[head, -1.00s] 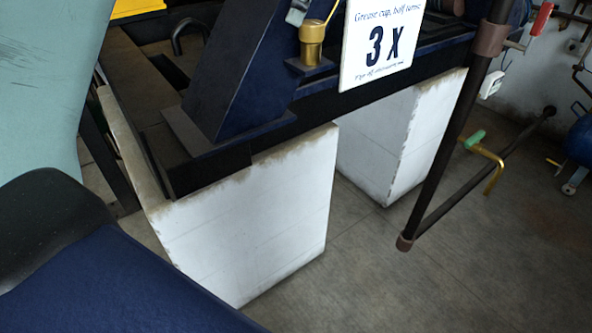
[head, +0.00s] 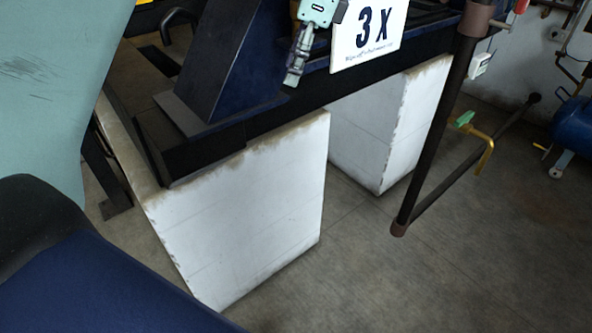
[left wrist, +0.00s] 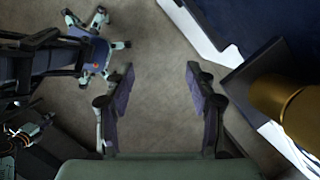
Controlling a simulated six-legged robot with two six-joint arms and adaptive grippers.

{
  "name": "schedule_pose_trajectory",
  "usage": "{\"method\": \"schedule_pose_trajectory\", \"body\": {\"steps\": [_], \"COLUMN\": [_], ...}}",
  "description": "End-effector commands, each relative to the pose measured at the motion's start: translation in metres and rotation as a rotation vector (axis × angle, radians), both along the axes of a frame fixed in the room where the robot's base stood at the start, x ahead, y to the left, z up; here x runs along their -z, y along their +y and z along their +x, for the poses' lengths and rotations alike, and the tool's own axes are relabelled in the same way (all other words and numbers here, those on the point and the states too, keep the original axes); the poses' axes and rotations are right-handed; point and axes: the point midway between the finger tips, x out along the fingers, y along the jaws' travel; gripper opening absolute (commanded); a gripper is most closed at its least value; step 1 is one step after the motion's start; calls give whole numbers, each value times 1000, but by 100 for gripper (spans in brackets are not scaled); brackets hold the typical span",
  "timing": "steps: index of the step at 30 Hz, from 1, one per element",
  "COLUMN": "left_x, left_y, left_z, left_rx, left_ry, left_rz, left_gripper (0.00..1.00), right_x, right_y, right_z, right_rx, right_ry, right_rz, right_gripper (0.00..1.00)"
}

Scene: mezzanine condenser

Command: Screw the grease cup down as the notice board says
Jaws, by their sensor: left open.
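The white notice board (head: 372,35) hangs on the dark blue machine and shows a large "3 X". Its upper line is cut off by the top of the head view. My left gripper (head: 292,78) hangs beside the board's left edge, in front of where the grease cup was visible. In the left wrist view the brass grease cup (left wrist: 290,105) is at the right edge, outside the fingers. My left gripper (left wrist: 163,75) is open there, with only floor between its fingers. My right gripper is not in view.
White plinths (head: 240,205) carry the dark machine frame (head: 215,135). A dark rail post (head: 435,140) stands right of them. A brass pipe with a green handle (head: 465,119) and a blue tank (head: 575,122) are farther right. The floor (head: 340,270) between is clear.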

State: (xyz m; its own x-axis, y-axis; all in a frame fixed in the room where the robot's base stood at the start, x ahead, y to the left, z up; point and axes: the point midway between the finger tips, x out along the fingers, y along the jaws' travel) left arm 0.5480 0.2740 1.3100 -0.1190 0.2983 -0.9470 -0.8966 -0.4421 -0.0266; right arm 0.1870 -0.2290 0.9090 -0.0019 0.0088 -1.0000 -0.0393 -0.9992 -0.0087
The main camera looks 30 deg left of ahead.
Motion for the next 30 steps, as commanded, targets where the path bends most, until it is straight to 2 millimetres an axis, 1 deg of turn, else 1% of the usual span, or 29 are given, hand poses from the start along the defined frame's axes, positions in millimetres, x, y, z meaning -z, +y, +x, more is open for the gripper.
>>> {"method": "schedule_pose_trajectory", "body": {"steps": [1, 15, 30], "left_x": [12, 91, 175], "left_y": [0, -6, -13], "left_z": [0, -2, -14], "left_rx": [-5, -56, -124], "left_ry": [1, -27, -52], "left_rz": [-4, -40, -81], "left_gripper": [56, 56, 56], "right_x": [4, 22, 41], "right_y": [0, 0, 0], "right_z": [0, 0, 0], "right_rx": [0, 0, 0], "right_ry": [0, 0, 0], "right_rz": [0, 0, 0], "right_gripper": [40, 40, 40]}}
